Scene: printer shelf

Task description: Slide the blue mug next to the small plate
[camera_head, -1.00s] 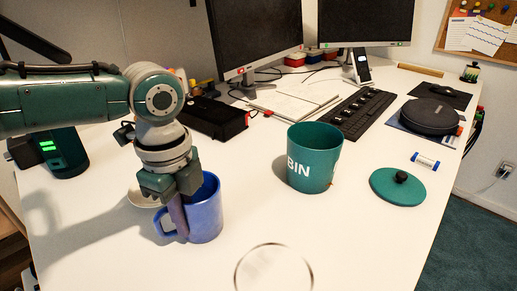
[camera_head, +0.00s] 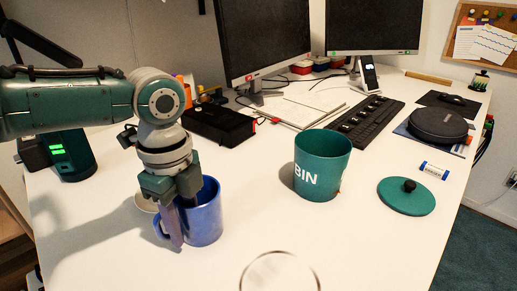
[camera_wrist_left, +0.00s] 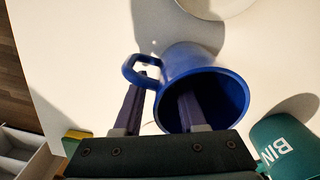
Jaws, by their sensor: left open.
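The blue mug (camera_head: 207,222) stands upright on the white desk, its handle towards the left; it also shows in the left wrist view (camera_wrist_left: 185,62). My left gripper (camera_head: 181,214) points down and is open, one finger inside the mug and the other outside near the handle. My right gripper is not in view.
A green bin (camera_head: 322,165) stands right of the mug, with its lid (camera_head: 407,198) further right. A black box (camera_head: 213,123), keyboard (camera_head: 366,120) and monitors stand behind. The desk between mug and bin is clear.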

